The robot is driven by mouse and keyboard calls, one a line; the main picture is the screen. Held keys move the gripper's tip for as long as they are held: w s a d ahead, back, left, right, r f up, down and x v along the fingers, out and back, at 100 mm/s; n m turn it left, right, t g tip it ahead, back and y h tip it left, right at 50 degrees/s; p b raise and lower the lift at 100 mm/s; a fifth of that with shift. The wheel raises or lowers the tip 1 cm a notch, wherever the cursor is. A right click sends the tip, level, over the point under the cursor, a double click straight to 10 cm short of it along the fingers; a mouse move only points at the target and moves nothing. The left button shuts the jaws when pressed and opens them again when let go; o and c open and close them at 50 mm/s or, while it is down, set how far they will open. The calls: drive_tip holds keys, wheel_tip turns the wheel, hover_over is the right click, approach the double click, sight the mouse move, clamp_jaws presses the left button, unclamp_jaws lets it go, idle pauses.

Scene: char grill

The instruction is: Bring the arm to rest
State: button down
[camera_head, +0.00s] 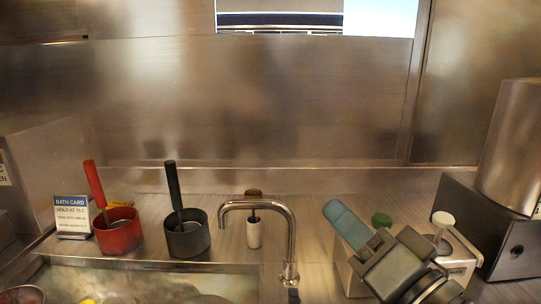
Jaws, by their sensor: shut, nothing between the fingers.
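My gripper (340,214) shows at the lower right, with blue-grey fingers pointing up and to the left. The fingers are together and hold nothing. My grey arm comes in from the bottom edge behind it. The gripper overlaps a pale metal box (456,250) with a green knob (381,220) and a white knob (443,219), hiding part of the box. I cannot tell how far apart they are.
A chrome tap (291,240) stands left of my gripper, with a white holder (254,235) behind it. A red pot (118,236), a dark pot (188,240) and a card (72,217) stand behind the basin (60,272). A metal cylinder (512,145) stands right.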

drive_tip(key=s+d+f+m+h, duration=0.1)
drive_tip(key=s+f+h, duration=0.1)
drive_tip(key=s+f, duration=0.2)
drive_tip(key=s+d+f+m+h, duration=0.1)
drive_tip(key=s+d+f+h, duration=0.1)
drive_tip(key=s+f, duration=0.3)
drive_tip(key=s+d+f+m+h, duration=0.1)
drive_tip(key=s+d+f+h, duration=0.1)
drive_tip(key=s+f+h, duration=0.2)
drive_tip(key=shift+s+d+f+g, duration=0.15)
drive_tip(key=shift+s+f, duration=0.1)
drive_tip(key=shift+f, duration=0.3)
drive_tip(key=shift+s+f+g, duration=0.1)
drive_tip(key=shift+s+f, duration=0.1)
drive_tip(key=shift+f, duration=0.35)
drive_tip(key=shift+s+d+f+g, duration=0.15)
drive_tip(key=shift+s+f, duration=0.1)
drive_tip(key=shift+f, duration=0.3)
drive_tip(key=s+d+f+n+g, duration=0.1)
drive_tip(key=s+d+f+n, duration=0.1)
drive_tip(key=s, duration=0.8)
drive_tip(key=s+d+f+n+g+h, duration=0.1)
drive_tip(key=s+d+n, duration=0.3)
drive_tip(key=s, duration=0.6)
drive_tip(key=shift+s+d+f+n, duration=0.25)
drive_tip(key=shift+d+f+n, duration=0.05)
drive_tip(key=shift+d+f, duration=0.1)
